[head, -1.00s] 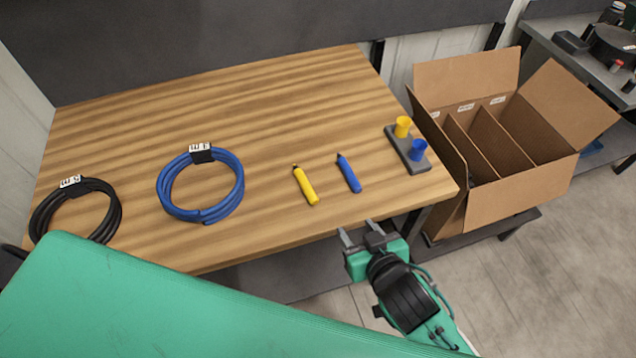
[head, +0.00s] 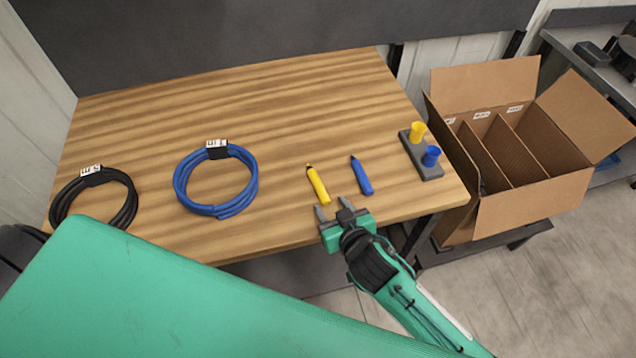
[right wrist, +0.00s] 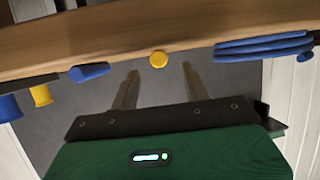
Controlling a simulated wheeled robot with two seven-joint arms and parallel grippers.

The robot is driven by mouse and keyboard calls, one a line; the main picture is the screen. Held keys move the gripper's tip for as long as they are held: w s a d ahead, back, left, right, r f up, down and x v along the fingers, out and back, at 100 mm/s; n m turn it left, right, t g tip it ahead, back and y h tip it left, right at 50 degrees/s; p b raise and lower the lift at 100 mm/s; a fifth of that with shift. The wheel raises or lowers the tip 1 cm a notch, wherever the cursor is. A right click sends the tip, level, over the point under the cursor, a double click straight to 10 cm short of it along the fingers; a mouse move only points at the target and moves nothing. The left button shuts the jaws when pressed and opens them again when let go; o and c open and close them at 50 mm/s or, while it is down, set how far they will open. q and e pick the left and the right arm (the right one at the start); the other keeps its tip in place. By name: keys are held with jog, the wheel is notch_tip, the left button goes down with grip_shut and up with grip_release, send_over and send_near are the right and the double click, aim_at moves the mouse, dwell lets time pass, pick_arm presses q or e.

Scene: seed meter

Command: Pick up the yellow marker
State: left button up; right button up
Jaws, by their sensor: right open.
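The yellow marker (head: 318,185) lies on the wooden table (head: 270,110) near its front edge, its dark tip pointing away from me. In the right wrist view the yellow marker (right wrist: 158,59) shows end-on between the fingertips, farther off. My right gripper (head: 332,210) is open and empty at the table's front edge, just short of the marker and apart from it. It also shows in the right wrist view (right wrist: 160,72). A blue marker (head: 361,175) lies to the right of the yellow one. My left gripper is not in view.
A grey holder (head: 423,163) with a yellow cup (head: 417,131) and a blue cup (head: 432,156) stands at the table's right edge. A blue cable coil (head: 187,195) and a black coil (head: 127,205) lie left. A divided cardboard box (head: 535,210) stands beyond the right edge.

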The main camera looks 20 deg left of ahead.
aim_at(325, 198)
jog(key=shift+p+x, duration=0.6)
jog(key=shift+x, duration=1.7)
jog(key=shift+r, duration=0.1)
grip_shut()
